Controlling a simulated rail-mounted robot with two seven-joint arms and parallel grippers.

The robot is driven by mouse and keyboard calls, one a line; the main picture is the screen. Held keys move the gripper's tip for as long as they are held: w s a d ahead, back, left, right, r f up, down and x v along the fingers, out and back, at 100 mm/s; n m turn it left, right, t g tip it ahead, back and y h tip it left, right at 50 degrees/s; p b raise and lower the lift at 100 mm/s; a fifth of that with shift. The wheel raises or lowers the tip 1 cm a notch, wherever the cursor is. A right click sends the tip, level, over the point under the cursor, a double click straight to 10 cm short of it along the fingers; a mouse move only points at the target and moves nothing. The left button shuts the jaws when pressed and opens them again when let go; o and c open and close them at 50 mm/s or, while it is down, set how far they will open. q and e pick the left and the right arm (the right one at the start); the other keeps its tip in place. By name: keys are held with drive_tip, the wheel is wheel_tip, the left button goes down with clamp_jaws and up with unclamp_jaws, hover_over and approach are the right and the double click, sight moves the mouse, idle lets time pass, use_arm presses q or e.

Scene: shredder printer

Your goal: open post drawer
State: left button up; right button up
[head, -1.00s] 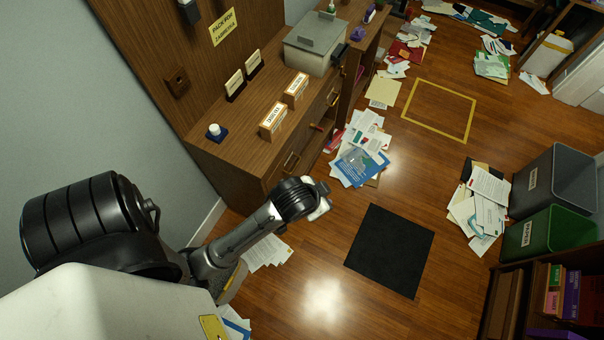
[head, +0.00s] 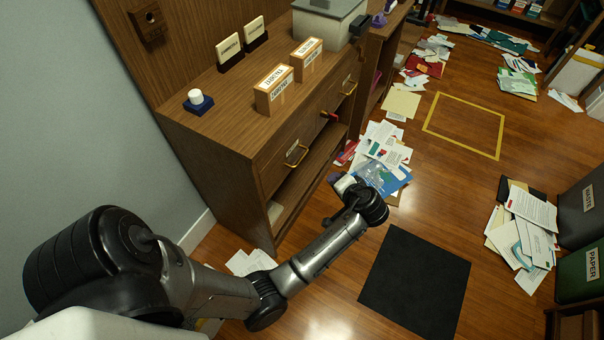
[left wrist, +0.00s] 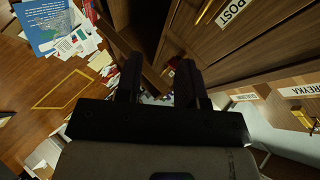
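The wooden cabinet (head: 240,135) stands left of centre in the head view, with two front drawers. The near drawer has a brass handle (head: 296,155) and the far one another brass handle (head: 349,87); their labels are too small to read there. In the left wrist view a drawer front carries a POST label (left wrist: 232,11) beside a brass handle (left wrist: 203,10). Both drawers look shut. My left gripper (left wrist: 157,76) is open and empty, with its fingers apart below the POST label, clear of the handle. In the head view my left wrist is in front of the cabinet. My right gripper is not in view.
A red-handled item (head: 329,115) sticks out between the drawers. Small boxes (head: 273,90) and a white button on a blue base (head: 198,101) are on the cabinet top. Papers (head: 383,165) lie along its foot. A black mat (head: 415,282) lies on open floor.

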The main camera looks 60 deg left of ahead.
sight(302, 157)
use_arm(q)
drive_tip(key=shift+s+a+f+m+g+y+b, duration=0.15)
drive_tip(key=shift+s+a+f+g+y+b, duration=0.6)
drive_tip(key=shift+a, duration=1.85)
drive_tip(key=shift+s+a+f+m+g+y+b, duration=0.35)
drive_tip(key=shift+a+y+b, duration=0.7)
drive_tip(key=shift+a, duration=1.5)
drive_tip(key=shift+s+a+f+g+y+b, duration=0.55)
drive_tip(key=shift+a+b, duration=0.55)
drive_tip(key=shift+a, duration=1.5)
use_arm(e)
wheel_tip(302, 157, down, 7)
use_arm(q)
drive_tip(key=shift+w+f, duration=0.1)
drive_tip(key=shift+f, duration=0.05)
drive_tip(key=c, duration=0.6)
clamp_jaws()
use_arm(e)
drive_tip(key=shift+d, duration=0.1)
